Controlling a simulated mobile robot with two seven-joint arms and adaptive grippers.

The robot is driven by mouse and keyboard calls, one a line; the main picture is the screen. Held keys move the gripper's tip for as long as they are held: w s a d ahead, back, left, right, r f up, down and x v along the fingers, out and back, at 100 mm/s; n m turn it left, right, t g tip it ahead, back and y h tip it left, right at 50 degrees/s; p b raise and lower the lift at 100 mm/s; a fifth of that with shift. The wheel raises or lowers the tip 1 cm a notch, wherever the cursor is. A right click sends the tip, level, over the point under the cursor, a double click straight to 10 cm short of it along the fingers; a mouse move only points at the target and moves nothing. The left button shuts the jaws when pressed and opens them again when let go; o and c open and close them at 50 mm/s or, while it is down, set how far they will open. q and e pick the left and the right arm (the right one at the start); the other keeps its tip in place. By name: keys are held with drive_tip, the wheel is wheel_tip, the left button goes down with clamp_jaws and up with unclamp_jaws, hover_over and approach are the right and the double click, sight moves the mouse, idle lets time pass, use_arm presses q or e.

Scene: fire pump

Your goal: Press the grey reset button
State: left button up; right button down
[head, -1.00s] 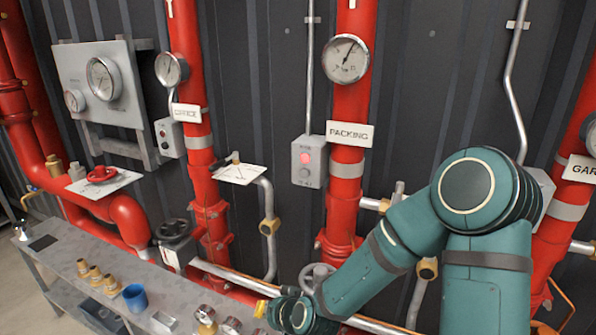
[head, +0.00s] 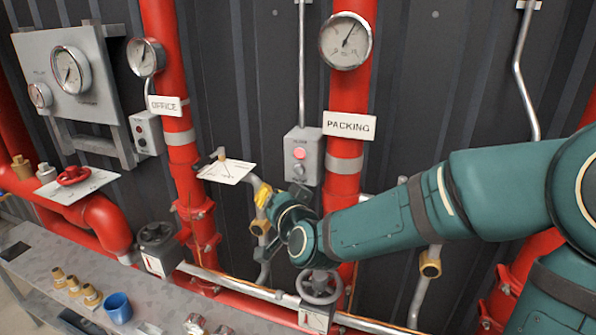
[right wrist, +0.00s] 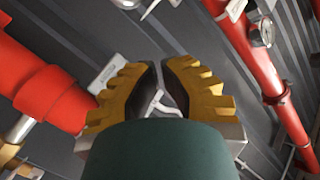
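My right gripper (head: 263,192), with yellow fingers, is below and left of this box, apart from the button. In the right wrist view its fingers (right wrist: 160,68) are drawn close together at the tips, with nothing held; a pale bent lever (right wrist: 158,104) shows beyond them. My left gripper is out of view.
A white plate with a small lever (head: 226,170) is just left of the right gripper. A grey handwheel (head: 319,287) is below my right forearm. A similar box (head: 146,134) stands by the OFFICE sign (head: 165,105). A bench (head: 40,262) holds fittings and a blue cup (head: 118,307).

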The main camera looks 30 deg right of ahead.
sight(299, 170)
drive_tip(key=shift+w+d, duration=0.1)
drive_tip(key=shift+w+d+p, duration=0.3)
drive_tip(key=shift+w+d, duration=1.15)
drive_tip(key=shift+d, duration=0.15)
drive_tip(key=shift+w+d+p, duration=0.3)
drive_tip(key=shift+w+d, duration=1.15)
drive_tip(key=shift+d, duration=0.15)
drive_tip(key=shift+d, duration=0.1)
drive_tip(key=shift+w+d+b, duration=0.15)
drive_tip(key=shift+w+b, duration=0.1)
drive_tip(key=shift+b, duration=0.05)
